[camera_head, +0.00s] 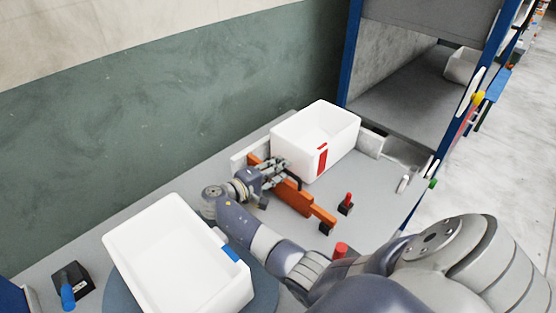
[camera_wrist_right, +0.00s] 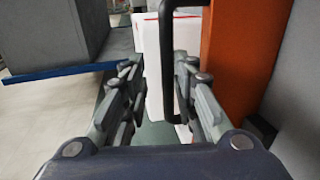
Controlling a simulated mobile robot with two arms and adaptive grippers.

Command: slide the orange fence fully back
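The orange fence (camera_head: 302,201) is a long bar on the grey table, running diagonally in front of a white bin. In the right wrist view the fence (camera_wrist_right: 228,55) stands upright at the right, with a black loop handle (camera_wrist_right: 167,60) on its side. My right gripper (camera_head: 279,170) is at the fence's far half, close to the handle. In the right wrist view its fingers (camera_wrist_right: 158,88) are apart, with the handle between them, nearer the right finger. I see no closed grip on it. Part of the fence is hidden behind the gripper. My left gripper is out of view.
A white bin (camera_head: 342,125) with a red mark stands behind the fence, by the press opening (camera_head: 405,85). Another white bin (camera_head: 165,250) with a blue mark is at the front left. Red knobs (camera_head: 347,198) and a blue lever (camera_head: 67,290) stand on the table.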

